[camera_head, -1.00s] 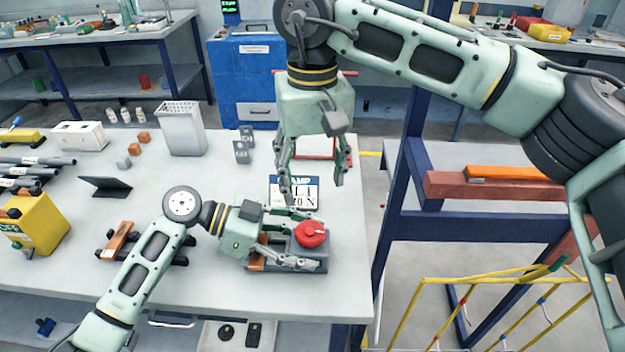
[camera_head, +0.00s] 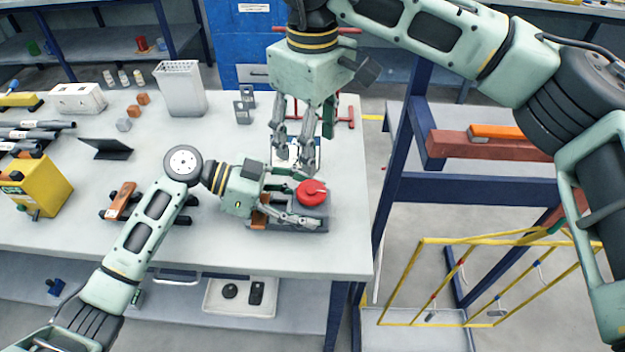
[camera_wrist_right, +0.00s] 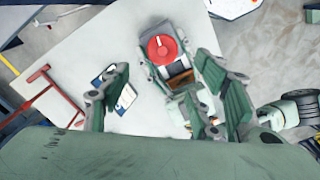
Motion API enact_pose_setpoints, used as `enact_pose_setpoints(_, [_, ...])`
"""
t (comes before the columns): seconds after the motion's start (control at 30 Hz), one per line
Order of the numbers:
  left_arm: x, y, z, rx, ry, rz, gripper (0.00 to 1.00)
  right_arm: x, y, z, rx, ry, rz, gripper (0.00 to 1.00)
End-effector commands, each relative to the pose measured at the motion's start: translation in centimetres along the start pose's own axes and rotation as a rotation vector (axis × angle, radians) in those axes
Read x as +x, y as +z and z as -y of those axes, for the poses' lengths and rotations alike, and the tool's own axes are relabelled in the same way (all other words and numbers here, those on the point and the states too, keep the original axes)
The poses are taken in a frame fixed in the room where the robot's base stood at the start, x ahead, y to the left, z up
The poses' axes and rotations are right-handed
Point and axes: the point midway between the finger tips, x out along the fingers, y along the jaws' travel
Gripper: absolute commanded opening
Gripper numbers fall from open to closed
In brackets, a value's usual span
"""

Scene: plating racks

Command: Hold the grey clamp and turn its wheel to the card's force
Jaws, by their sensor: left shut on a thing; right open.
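The grey clamp (camera_head: 312,224) lies near the front right of the table, with a red wheel (camera_head: 312,193) on top. The wheel also shows in the right wrist view (camera_wrist_right: 163,47). My left gripper (camera_head: 293,206) is shut on the clamp body from the left, its fingers along the sides and partly hiding it. My right gripper (camera_head: 296,152) is open and empty, pointing down, above and slightly behind the wheel, apart from it. The card (camera_head: 283,156) is mostly hidden behind the right fingers; part of it shows in the right wrist view (camera_wrist_right: 125,98), its writing unreadable there.
A clamp with an orange part (camera_head: 122,200) lies left of my left forearm. A yellow box (camera_head: 38,187), a dark stand (camera_head: 106,148) and a white perforated bin (camera_head: 181,88) stand farther off. A red metal frame (camera_head: 340,112) is behind my right gripper. The table's front middle is clear.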

Motion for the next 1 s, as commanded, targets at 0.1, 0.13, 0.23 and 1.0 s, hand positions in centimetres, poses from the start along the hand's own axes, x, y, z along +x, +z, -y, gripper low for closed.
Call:
enact_pose_setpoints(0.1, [0.0,0.1,-0.1,-0.002,0.002,0.001,0.05,2.3,0.1,0.0,0.001,-0.003,0.004,0.57])
enact_pose_setpoints(0.13, [0.0,0.1,-0.1,-0.002,0.002,0.000,0.05,2.9,0.1,0.0,0.003,-0.002,0.003,0.57])
enact_pose_setpoints(0.23, [0.0,0.1,-0.1,-0.002,0.002,0.000,0.05,5.0,0.1,0.1,0.002,-0.003,0.003,0.57])
enact_pose_setpoints(1.0, [0.0,0.1,-0.1,-0.002,0.002,0.000,0.05,10.7,0.0,0.0,0.004,-0.001,0.000,0.54])
